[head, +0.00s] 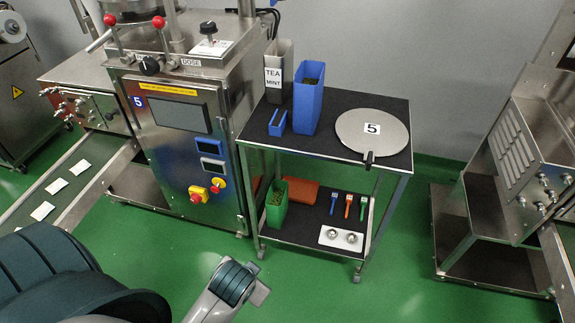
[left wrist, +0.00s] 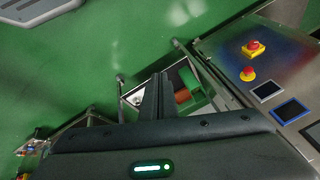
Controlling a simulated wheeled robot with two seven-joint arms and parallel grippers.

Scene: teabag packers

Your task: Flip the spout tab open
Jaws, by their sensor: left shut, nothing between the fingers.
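I cannot make out a spout tab in either view. The packing machine (head: 175,130) stands left of centre in the head view, with red-knobbed levers (head: 158,22) at its top and a DOSE plate (head: 208,30). Its panel also shows at the right of the left wrist view (left wrist: 265,70). My left gripper (left wrist: 158,82) is shut and empty, its dark fingers in front of the cart in that view. In the head view my left arm comes in at the lower left, but its fingertips are not clear. My right gripper is not in view.
A two-shelf cart (head: 330,150) beside the machine holds a TEA MINT bin (head: 273,75), blue containers (head: 308,95) and a round lid marked 5 (head: 352,145). A green bin (head: 277,207) stands on its lower shelf. A conveyor (head: 35,190) carries teabags at left. The green floor is clear.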

